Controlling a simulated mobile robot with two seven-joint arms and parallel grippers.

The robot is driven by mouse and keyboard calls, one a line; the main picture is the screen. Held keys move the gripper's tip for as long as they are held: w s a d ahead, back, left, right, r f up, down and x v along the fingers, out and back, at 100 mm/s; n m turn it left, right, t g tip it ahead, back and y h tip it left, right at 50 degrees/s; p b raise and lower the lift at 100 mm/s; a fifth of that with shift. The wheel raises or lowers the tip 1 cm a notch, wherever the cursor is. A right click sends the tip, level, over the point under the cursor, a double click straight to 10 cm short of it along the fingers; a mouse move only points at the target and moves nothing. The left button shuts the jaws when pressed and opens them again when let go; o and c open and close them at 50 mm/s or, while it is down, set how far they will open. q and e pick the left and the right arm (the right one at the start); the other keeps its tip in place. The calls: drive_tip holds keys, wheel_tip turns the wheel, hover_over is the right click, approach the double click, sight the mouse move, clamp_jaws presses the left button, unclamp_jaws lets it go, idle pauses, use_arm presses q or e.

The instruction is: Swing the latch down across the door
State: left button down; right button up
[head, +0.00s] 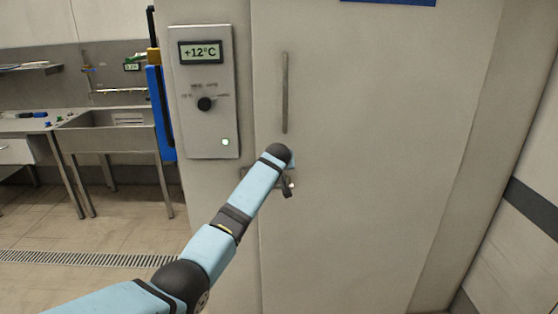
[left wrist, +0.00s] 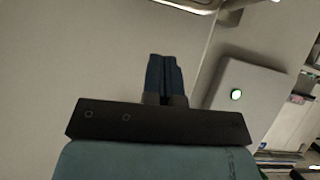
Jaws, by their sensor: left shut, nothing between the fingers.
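The door (head: 380,150) is a large pale panel and looks closed, with a vertical grey bar handle (head: 285,92) near its left edge. A small dark piece, perhaps part of the latch (head: 243,172), shows at the door's left edge below the control panel. My arm hides most of it, so its angle cannot be told. My left gripper (head: 289,188) is in front of the door, below the handle and just right of that piece; contact cannot be told. In the left wrist view its dark blue fingers (left wrist: 163,74) are together and empty. My right gripper is out of view.
A grey control panel (head: 207,135) with a +12°C display, a knob and a green light is left of the door; it also shows in the left wrist view (left wrist: 250,108). A blue upright part (head: 160,110) stands beside it. A steel sink table (head: 105,135) is farther left.

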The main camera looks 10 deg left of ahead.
use_arm(q)
drive_tip(key=v, duration=0.5)
drive_tip(key=shift+s+d+r, duration=0.15)
drive_tip(key=shift+s, duration=0.15)
drive_tip(key=shift+r, duration=0.1)
drive_tip(key=s+f+m+h+p, duration=0.3)
drive_tip(key=s+f+m, duration=0.1)
drive_tip(key=s+f, duration=2.05)
drive_tip(key=s+f+m+h+p, duration=0.1)
drive_tip(key=s+f, duration=0.1)
drive_tip(key=s, duration=1.3)
drive_tip(key=s+d+f+m+h+p, duration=0.1)
drive_tip(key=s+f, duration=0.1)
drive_tip(key=s, duration=1.3)
drive_tip(key=shift+s+f+m+h, duration=0.35)
drive_tip(key=shift+f+m+h, duration=0.05)
